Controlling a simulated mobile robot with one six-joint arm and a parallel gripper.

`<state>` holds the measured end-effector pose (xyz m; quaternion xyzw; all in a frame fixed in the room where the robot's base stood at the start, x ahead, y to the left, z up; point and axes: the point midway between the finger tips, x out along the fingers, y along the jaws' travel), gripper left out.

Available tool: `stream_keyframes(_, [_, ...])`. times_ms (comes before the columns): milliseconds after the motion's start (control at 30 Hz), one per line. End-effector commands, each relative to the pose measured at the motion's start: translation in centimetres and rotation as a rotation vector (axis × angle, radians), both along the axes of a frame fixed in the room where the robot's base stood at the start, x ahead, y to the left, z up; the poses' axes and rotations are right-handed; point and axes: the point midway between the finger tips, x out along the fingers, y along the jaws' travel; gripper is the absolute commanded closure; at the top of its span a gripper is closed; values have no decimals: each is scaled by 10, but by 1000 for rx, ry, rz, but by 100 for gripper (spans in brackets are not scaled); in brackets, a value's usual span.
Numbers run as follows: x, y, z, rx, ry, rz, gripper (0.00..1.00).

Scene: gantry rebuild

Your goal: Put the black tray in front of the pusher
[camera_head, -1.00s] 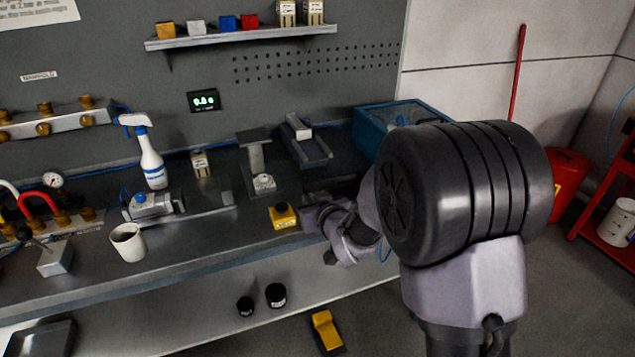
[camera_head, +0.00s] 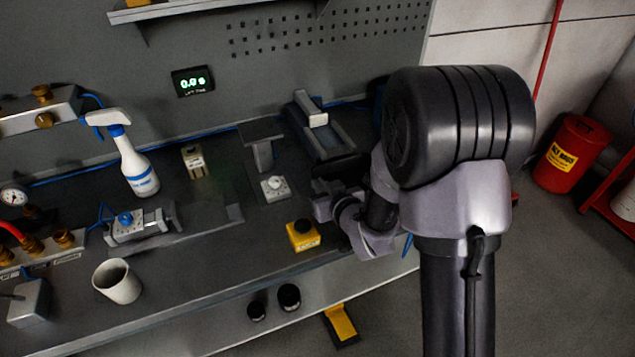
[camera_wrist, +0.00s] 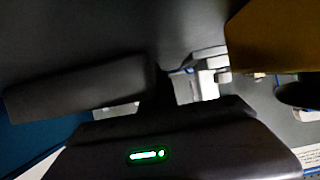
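My gripper (camera_head: 325,200) is over the bench's front right part, next to the yellow button box (camera_head: 303,236). Its fingers are too small and dark in the head view to read. The wrist view shows its dark body with a green light (camera_wrist: 148,155), but no clear finger gap. A long dark tray-like trough (camera_head: 325,135) with a pale block on it lies behind my gripper; I cannot tell whether it is the black tray. A dark shape beside my gripper is unclear. A grey cylinder unit with a blue knob (camera_head: 128,222), possibly the pusher, sits at left by a flat plate (camera_head: 205,222).
A white cup (camera_head: 117,283), a spray bottle (camera_head: 135,160), a small post stand (camera_head: 262,155) and a dial box (camera_head: 274,188) stand on the bench. A red bin (camera_head: 572,153) stands right.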

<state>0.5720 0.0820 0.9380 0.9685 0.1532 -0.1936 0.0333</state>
Motion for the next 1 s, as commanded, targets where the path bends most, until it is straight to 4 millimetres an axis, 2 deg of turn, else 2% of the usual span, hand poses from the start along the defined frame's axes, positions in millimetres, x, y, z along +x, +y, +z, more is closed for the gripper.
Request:
stream_keyframes(233, [0,0,-3,0,-1,0,100])
stream_keyframes(300, [0,0,-1,0,0,0,85])
stream_keyframes(367, [0,0,-1,0,0,0,75])
stream_keyframes(733, [0,0,4,0,0,0,75])
stream_keyframes(867, [-20,-7,12,0,0,-2,75])
stream_keyframes(1000, [-52,-17,27,0,0,-2,75])
